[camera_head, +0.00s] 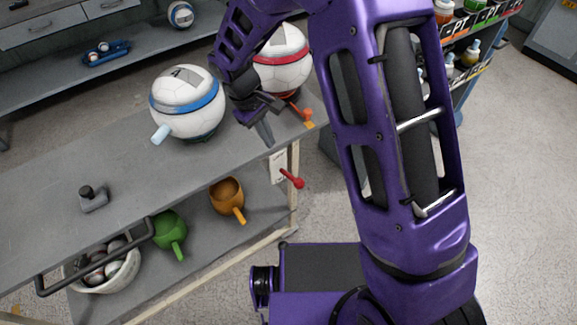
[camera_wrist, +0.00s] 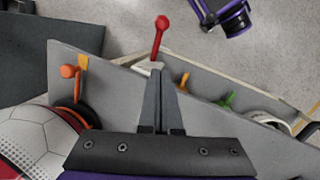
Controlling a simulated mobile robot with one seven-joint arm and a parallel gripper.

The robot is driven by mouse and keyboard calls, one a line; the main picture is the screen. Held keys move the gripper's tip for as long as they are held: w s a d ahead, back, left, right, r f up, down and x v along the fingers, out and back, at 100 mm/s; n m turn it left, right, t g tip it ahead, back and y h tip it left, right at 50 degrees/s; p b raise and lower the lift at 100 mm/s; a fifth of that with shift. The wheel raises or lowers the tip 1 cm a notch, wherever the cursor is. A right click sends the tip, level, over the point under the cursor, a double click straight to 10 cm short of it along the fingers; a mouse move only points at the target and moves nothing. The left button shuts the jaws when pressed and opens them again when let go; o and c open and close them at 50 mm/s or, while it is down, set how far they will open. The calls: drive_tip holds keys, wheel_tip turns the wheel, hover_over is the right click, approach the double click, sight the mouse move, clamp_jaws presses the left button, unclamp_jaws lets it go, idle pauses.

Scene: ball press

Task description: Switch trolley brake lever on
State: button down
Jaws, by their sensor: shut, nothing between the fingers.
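The trolley (camera_head: 125,175) has a grey top and a lower shelf. A red lever with a round knob (camera_head: 292,179) sticks out from a white plate (camera_head: 277,166) on the trolley's end, below the top. In the wrist view the red lever (camera_wrist: 159,38) stands just beyond my fingertips. My gripper (camera_head: 266,136) is shut and empty, pointing down near the trolley's edge, above and left of the red lever in the head view. Its closed fingers also show in the wrist view (camera_wrist: 157,74). They look apart from the lever; the exact distance is unclear.
A blue-banded ball pot (camera_head: 187,103) and a red-banded one (camera_head: 282,60) stand on the trolley top, near an orange-knobbed lever (camera_head: 307,114). Orange (camera_head: 227,195) and green (camera_head: 169,232) cups and a basket of balls (camera_head: 103,270) are on the shelf.

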drive_tip(key=shift+f, duration=0.1)
drive_tip(key=b, duration=0.1)
hover_over(294, 179)
drive_tip(key=w+a, duration=0.1)
drive_tip(key=a, duration=0.3)
wheel_tip(294, 179, down, 10)
drive_tip(key=shift+s+d+f, duration=0.2)
drive_tip(key=shift+d+f, duration=0.1)
drive_tip(key=shift+d, duration=0.2)
drive_tip(key=shift+s+d+f, duration=0.2)
drive_tip(key=shift+d+f, duration=0.05)
drive_tip(key=shift+d, duration=0.25)
drive_tip(key=shift+s+d+f, duration=0.25)
drive_tip(key=shift+d+f, duration=0.05)
drive_tip(key=shift+d, duration=0.05)
drive_tip(key=shift+d+f+b, duration=0.15)
drive_tip(key=shift+f+b, duration=0.05)
drive_tip(key=shift+b, duration=0.15)
